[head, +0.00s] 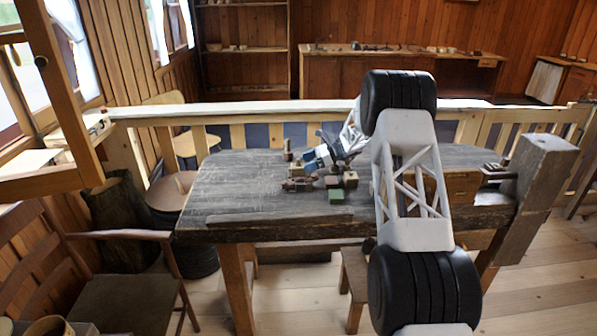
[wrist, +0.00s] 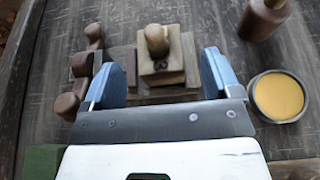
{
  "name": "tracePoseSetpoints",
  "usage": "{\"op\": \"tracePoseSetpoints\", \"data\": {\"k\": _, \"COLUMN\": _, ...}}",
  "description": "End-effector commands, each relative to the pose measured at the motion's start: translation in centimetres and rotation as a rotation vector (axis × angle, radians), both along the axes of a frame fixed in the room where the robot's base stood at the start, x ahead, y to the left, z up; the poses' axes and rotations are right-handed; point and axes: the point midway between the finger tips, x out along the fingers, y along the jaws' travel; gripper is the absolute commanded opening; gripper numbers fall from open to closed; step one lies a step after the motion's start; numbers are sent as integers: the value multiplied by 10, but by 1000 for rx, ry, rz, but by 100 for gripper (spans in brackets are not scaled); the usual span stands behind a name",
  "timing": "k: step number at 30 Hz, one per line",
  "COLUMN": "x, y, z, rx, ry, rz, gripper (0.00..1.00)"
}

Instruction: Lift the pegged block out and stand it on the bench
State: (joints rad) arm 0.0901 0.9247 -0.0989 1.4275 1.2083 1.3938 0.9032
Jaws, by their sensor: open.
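The pegged block (wrist: 161,72) is a pale square wooden block with a rounded peg standing up from its top. In the wrist view it sits among darker wooden pieces, which hide its lower part. My gripper (wrist: 158,68) is open, with one blue finger on each side of the block and a visible gap on both sides. In the head view my gripper (head: 316,162) is low over the dark bench (head: 240,190), and the pegged block cannot be made out clearly there.
A brown turned spool (wrist: 82,70) lies just left of the left finger. A round dish of yellow stuff (wrist: 278,95) is at right, with a dark turned piece (wrist: 262,20) behind it. A green block (head: 336,196) is near the front. The bench's left part is clear.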

Motion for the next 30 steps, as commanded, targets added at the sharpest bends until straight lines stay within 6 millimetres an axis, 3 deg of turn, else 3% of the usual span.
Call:
{"op": "tracePoseSetpoints", "data": {"k": 11, "x": 0, "y": 2, "z": -1, "rx": -1, "ry": 0, "rz": 0, "gripper": 83}}
{"op": "tracePoseSetpoints", "data": {"k": 24, "x": -1, "y": 41, "z": -19, "rx": -1, "ry": 1, "rz": 1, "gripper": 83}}
{"op": "tracePoseSetpoints", "data": {"k": 30, "x": -1, "y": 48, "z": -22, "rx": -1, "ry": 0, "rz": -1, "gripper": 83}}
